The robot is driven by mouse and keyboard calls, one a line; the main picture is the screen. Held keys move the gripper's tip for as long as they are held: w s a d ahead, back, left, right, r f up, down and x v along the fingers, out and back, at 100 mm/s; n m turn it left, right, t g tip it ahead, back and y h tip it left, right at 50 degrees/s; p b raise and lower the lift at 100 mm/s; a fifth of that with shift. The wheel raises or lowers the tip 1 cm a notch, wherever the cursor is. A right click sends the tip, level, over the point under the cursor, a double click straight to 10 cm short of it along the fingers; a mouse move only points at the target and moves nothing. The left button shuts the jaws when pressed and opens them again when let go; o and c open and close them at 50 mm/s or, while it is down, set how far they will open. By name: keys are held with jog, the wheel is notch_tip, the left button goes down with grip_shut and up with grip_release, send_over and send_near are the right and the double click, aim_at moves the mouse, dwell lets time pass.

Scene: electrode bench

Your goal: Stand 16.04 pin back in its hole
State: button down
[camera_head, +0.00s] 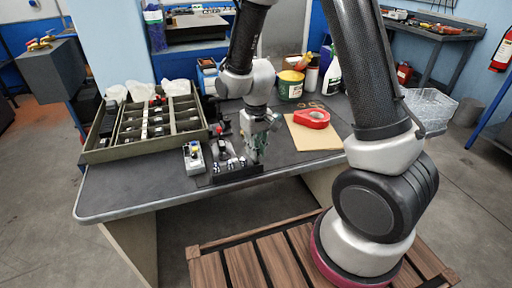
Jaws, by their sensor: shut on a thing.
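My gripper (254,157) is low over the front part of the dark bench, pointing down, at the right end of a small black block (236,176). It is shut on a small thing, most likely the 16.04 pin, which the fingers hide. Several small pale-topped pieces (229,164) stand at the block's left and middle part. The hole for the pin and any number markings are too small to make out. I cannot tell whether the held thing touches the block.
A compartment tray (152,125) fills the bench's left side. Tubs and bottles stand behind. The bench's front left is clear.

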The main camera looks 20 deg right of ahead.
jog(key=shift+f, duration=1.5)
jog(key=c, duration=1.3)
grip_release()
jog(key=shift+o, duration=0.2)
notch_tip(320, 180, up, 12)
jog(key=shift+r, duration=0.1)
jog(key=shift+r, duration=2.45)
jog(key=shift+s, duration=0.1)
